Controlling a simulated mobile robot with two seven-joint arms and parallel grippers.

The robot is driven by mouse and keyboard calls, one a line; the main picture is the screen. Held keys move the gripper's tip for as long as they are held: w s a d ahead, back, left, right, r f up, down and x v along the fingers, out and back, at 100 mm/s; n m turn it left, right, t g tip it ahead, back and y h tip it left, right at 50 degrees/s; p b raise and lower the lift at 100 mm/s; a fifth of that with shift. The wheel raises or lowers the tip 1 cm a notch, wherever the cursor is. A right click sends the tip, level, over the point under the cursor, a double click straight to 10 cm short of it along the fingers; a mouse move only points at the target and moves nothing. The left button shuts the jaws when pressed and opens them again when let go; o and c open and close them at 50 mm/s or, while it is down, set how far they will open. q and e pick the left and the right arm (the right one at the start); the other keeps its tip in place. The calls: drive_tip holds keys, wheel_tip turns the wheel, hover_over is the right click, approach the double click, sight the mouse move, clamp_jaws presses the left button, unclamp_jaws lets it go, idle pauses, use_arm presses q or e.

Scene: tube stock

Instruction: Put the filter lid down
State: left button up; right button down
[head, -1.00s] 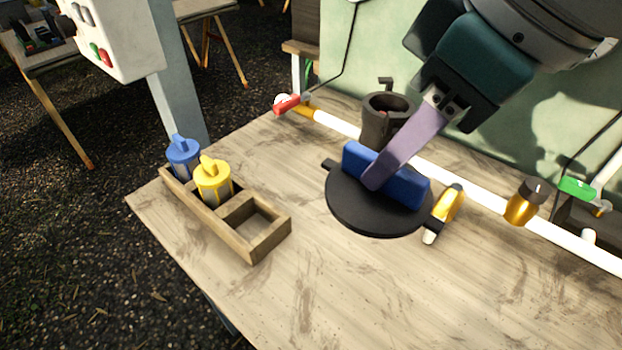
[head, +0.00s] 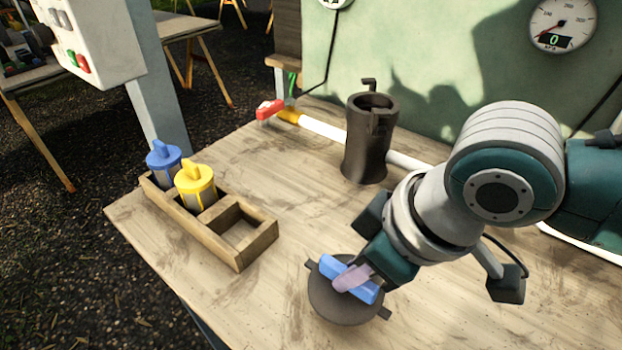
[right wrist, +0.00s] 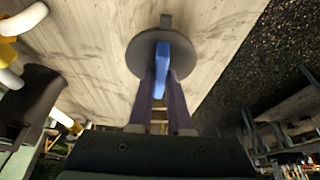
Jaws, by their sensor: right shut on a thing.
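The filter lid (head: 335,304) is a dark round disc with small side tabs and a blue bar handle (head: 330,265). My right gripper (head: 352,278) is shut on the blue handle, with the lid beneath its fingers at the front of the wooden table. In the right wrist view the lid (right wrist: 140,58) also shows, with the handle between the two purple fingers (right wrist: 161,85). I cannot tell whether the lid touches the table. The dark filter housing (head: 367,150) stands upright and open-topped behind it. My left gripper is not in view.
A wooden rack (head: 238,262) at left holds a blue-capped cartridge (head: 163,160) and a yellow-capped cartridge (head: 196,184); its front compartment is empty. A white pipe (head: 325,127) with a red-handled valve (head: 269,109) runs along the back. The table is clear between rack and lid.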

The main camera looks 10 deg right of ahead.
drive_tip(key=shift+f, duration=1.35)
drive_tip(key=shift+f, duration=0.1)
drive_tip(key=c, duration=1.3)
unclamp_jaws()
drive_tip(key=shift+f+b, duration=0.1)
drive_tip(key=shift+b, duration=0.2)
drive_tip(key=o, duration=0.5)
drive_tip(key=shift+c, duration=0.2)
